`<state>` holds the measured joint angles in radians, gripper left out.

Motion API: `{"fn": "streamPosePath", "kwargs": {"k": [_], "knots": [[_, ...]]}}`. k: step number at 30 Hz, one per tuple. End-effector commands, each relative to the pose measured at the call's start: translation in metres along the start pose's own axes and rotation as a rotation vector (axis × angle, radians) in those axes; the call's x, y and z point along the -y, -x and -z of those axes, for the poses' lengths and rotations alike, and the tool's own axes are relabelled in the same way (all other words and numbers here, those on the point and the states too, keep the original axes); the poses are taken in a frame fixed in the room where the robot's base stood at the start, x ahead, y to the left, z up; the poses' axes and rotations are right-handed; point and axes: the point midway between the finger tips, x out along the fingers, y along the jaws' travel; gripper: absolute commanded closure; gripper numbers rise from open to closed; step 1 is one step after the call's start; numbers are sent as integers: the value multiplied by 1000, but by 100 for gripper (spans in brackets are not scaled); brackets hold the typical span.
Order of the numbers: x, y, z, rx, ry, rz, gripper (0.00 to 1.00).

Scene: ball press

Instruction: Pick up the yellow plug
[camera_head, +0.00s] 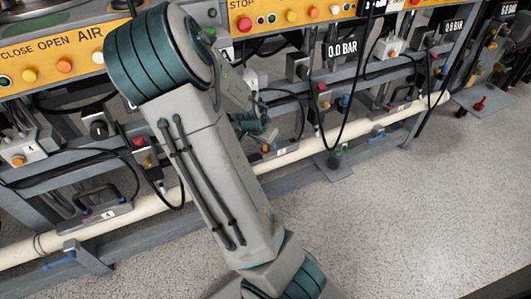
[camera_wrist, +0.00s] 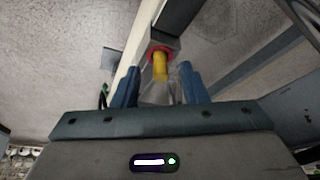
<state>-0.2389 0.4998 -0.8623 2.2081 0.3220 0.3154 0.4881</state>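The yellow plug (camera_wrist: 160,66) shows in the wrist view as a short yellow cylinder. It comes out of a red ring (camera_wrist: 160,50) on the end of a grey fitting. My gripper (camera_wrist: 158,80) has its two blue fingers apart, one on each side of the plug's near end. A gap shows between the plug and each finger, and I see no contact. A pale, see-through shape lies between the fingers below the plug. In the head view my gripper (camera_head: 262,132) is small, beside the lower rail and partly behind my arm; I cannot make out the plug there.
A cream pipe (camera_head: 310,140) runs along the low grey frame. Black cables (camera_head: 352,90) hang in front of the rack. Orange panels (camera_head: 62,52) with buttons line the top. The speckled floor (camera_head: 400,225) at the front right is clear.

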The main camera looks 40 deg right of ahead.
Motion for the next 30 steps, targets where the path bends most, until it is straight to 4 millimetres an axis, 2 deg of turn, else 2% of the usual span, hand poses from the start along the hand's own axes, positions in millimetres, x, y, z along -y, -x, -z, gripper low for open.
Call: {"fn": "streamPosePath", "kwargs": {"k": [7,8,9,12,23,30], "knots": [[0,-1,0,0,0,1,61],[0,-1,0,0,1,1,66],[0,-1,0,0,0,1,77],[0,-1,0,1,1,1,100],[0,0,1,1,0,1,100],[0,16,7,0,1,2,100]]}}
